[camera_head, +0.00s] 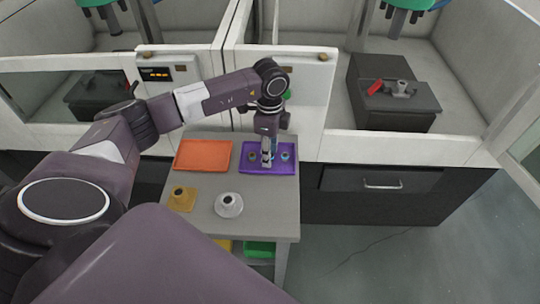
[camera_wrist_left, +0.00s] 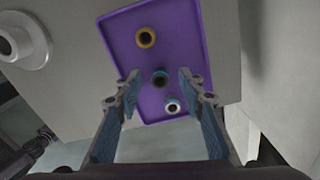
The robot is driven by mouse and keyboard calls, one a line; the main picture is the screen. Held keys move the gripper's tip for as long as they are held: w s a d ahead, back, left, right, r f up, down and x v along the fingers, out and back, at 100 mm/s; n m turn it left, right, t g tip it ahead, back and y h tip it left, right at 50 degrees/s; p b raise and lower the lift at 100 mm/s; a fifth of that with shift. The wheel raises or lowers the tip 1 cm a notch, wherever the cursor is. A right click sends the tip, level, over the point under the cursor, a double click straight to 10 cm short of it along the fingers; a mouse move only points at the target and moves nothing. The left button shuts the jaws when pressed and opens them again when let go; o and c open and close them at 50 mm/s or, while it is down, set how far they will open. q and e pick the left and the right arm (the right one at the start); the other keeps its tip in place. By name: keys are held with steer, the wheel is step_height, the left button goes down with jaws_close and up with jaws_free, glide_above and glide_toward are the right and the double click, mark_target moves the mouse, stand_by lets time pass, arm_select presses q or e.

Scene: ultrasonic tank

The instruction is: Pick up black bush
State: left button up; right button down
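Three small ring-shaped bushes stand in a row on the purple tray (camera_head: 247,170). In the left wrist view, one is gold-rimmed (camera_wrist_left: 146,38), the middle bush (camera_wrist_left: 160,78) is dark with some teal at its side, and one is pale blue-white (camera_wrist_left: 173,106). The middle one looks closest to black. My left gripper (camera_head: 267,160) points down over the tray. In the left wrist view its fingers (camera_wrist_left: 159,76) are open, with the middle bush showing between the tips. In the head view the gripper hides that bush. I cannot tell the remaining height. My right gripper is not in view.
The table also holds an orange tray (camera_head: 203,155), a yellow block with a dark hole (camera_head: 180,198) and a round white flanged part (camera_head: 229,206). A white-framed tank wall (camera_head: 313,100) stands close behind the table. A green bin (camera_head: 260,248) is below.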

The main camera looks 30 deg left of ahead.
arm_select(q)
jaws_close()
